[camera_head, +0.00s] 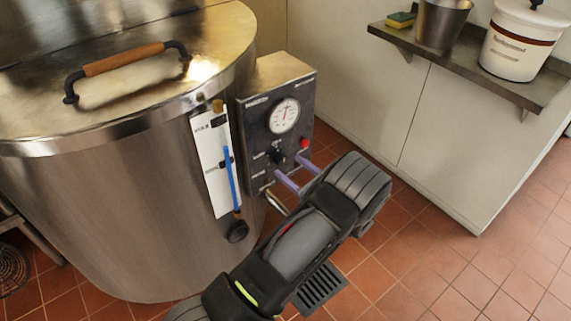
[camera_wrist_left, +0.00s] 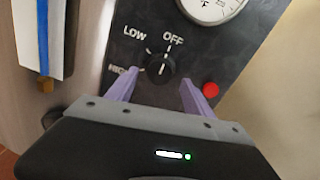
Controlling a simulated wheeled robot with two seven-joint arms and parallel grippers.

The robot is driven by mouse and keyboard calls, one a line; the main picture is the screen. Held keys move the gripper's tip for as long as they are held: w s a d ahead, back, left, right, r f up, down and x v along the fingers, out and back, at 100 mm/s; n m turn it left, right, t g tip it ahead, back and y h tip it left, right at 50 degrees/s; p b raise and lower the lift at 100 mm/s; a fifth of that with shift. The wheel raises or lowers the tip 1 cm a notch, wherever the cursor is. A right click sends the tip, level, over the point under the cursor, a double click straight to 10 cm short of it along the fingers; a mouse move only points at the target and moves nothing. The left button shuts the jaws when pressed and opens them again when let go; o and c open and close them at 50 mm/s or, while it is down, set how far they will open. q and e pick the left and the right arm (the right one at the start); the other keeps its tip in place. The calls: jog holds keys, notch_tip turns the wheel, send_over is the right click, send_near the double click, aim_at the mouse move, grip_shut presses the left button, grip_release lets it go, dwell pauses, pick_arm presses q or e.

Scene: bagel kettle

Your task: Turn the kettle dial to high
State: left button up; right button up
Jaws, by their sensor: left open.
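The kettle dial (camera_head: 276,156) is a black knob on the dark control panel (camera_head: 255,123) of the large steel kettle (camera_head: 150,215). In the left wrist view the dial (camera_wrist_left: 159,69) has LOW at its upper left, OFF above and HIGH at its left, partly covered by a finger. I cannot tell surely which label its mark faces. My left gripper (camera_head: 287,165) is open, with its purple fingers pointing at the panel just below the dial. In the left wrist view its fingertips (camera_wrist_left: 159,84) lie on either side of the dial's lower part, apart from it. My right gripper is out of view.
A round gauge (camera_head: 284,115) sits above the dial and a red button (camera_head: 304,143) to its right. A blue-striped sight gauge (camera_head: 231,178) is on the kettle's side. A shelf (camera_head: 463,66) with a white bucket (camera_head: 517,42) is at right. Tiled floor is open at right.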

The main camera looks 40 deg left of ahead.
aim_at(284, 163)
pick_arm(q)
jog(key=shift+x, duration=1.6)
jog(key=shift+c, duration=0.3)
grip_shut()
